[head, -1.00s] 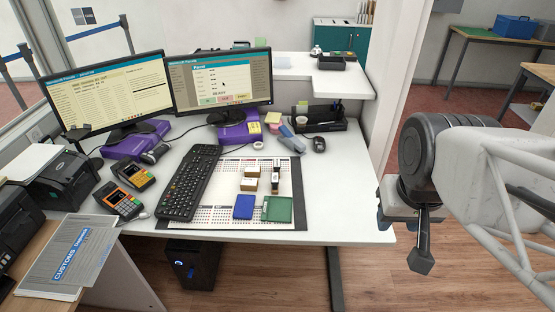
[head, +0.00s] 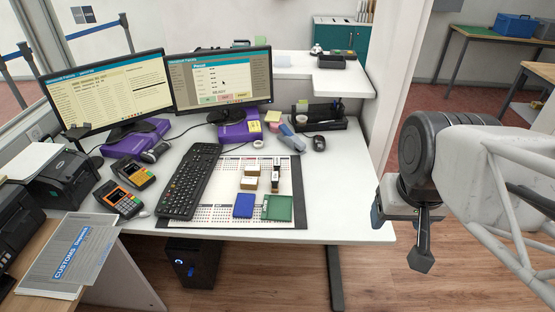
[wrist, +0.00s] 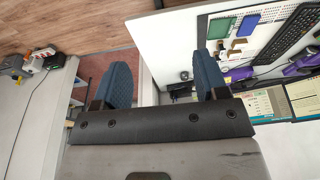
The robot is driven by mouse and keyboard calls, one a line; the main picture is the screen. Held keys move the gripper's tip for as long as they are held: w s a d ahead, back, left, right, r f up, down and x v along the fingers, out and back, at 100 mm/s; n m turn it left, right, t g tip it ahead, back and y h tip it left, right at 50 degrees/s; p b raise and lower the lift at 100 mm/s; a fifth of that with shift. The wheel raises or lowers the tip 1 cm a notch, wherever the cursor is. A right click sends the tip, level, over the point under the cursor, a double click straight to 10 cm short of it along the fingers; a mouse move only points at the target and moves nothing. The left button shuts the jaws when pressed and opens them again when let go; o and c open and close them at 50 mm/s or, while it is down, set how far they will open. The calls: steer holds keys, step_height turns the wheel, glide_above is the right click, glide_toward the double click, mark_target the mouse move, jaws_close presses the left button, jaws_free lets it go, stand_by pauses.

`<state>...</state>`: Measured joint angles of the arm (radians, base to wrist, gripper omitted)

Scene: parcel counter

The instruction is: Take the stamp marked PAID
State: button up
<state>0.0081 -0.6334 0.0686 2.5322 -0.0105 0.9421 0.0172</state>
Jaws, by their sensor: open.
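Several small stamps stand close together on the desk mat. Two are pale, tan-topped blocks, a rear stamp (head: 251,171) and a front stamp (head: 249,184). A taller dark stamp (head: 275,178) with a white label stands to their right. The marking PAID cannot be read on any of them. In the wrist view the stamps are small, at the upper right. My gripper (wrist: 163,72) is open and empty, its two blue fingers apart. In the head view it hangs off the desk's right edge, well away from the stamps.
A blue pad (head: 243,206) and a green pad (head: 277,208) lie in front of the stamps on the mat (head: 215,216). A keyboard (head: 189,182) lies left, with two monitors behind. A black organiser (head: 320,121) stands behind. The desk's right front is clear.

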steer(key=shift+o, duration=0.4)
steer(key=shift+w, duration=0.1)
steer(key=n+g, duration=0.3)
steer(key=n, duration=1.5)
glide_above(274, 176)
steer(key=f, duration=2.8)
steer(key=shift+d+f, duration=0.3)
steer(key=shift+f, duration=0.05)
steer(key=shift+a+f+n, duration=0.25)
steer(key=shift+f+n, duration=0.15)
steer(key=shift+f, duration=0.1)
